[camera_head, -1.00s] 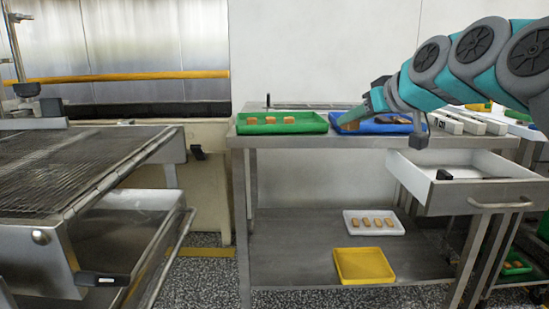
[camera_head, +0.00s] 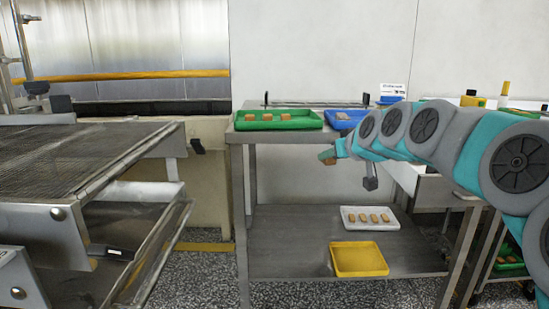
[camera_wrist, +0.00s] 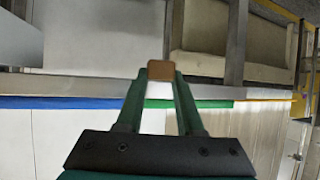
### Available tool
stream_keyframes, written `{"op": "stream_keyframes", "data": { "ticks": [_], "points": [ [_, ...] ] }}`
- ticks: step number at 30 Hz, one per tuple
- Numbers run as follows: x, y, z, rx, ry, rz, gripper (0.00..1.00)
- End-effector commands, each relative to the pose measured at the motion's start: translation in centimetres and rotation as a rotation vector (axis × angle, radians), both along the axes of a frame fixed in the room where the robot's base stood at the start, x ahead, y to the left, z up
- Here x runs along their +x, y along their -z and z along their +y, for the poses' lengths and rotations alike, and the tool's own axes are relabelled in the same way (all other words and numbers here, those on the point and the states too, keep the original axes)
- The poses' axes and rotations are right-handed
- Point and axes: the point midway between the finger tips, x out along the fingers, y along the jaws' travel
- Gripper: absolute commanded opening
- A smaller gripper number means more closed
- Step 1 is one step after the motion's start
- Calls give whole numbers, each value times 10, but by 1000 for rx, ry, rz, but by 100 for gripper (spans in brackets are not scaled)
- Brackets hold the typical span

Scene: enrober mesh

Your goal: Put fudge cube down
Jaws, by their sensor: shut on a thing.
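My gripper (camera_head: 331,158) is shut on a brown fudge cube (camera_wrist: 160,71), which sits between the two green fingertips in the wrist view. In the head view the gripper is out in front of the steel table, just below its top edge, with the cube small at its tip (camera_head: 327,154). The cube is clear of any tray. A green tray (camera_head: 312,124) with 3 cubes stands on the table top. A blue tray (camera_head: 337,124) beside it is partly hidden by my arm. The steel mesh belt (camera_head: 70,160) is at the left.
On the lower shelf (camera_head: 285,225) are a white tray (camera_head: 349,225) with several cubes and an empty yellow tray (camera_head: 359,262). An open drawer (camera_head: 432,190) is at the right, partly behind my arm. Speckled floor (camera_head: 212,265) is free between belt and table.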

Motion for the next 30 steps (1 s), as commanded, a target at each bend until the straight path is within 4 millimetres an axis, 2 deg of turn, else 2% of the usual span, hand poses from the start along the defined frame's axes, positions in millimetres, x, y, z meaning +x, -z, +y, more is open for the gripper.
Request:
{"op": "stream_keyframes", "data": {
  "ticks": [1, 3, 9, 15, 18, 21, 24, 30],
  "points": [
    [10, 27, 4, 0, 12, 15, 5],
    [23, 59, 7, 4, 39, 16, 5],
    [44, 152, 10, 6, 115, 22, 5],
    [44, 240, 6, 3, 192, 21, 5],
    [39, 275, 2, -2, 225, 15, 5],
    [30, 304, -2, -9, 250, 16, 5],
    [25, 322, -5, -14, 269, 10, 5],
    [18, 335, -8, -17, 284, 4, 5]
  ]
}}
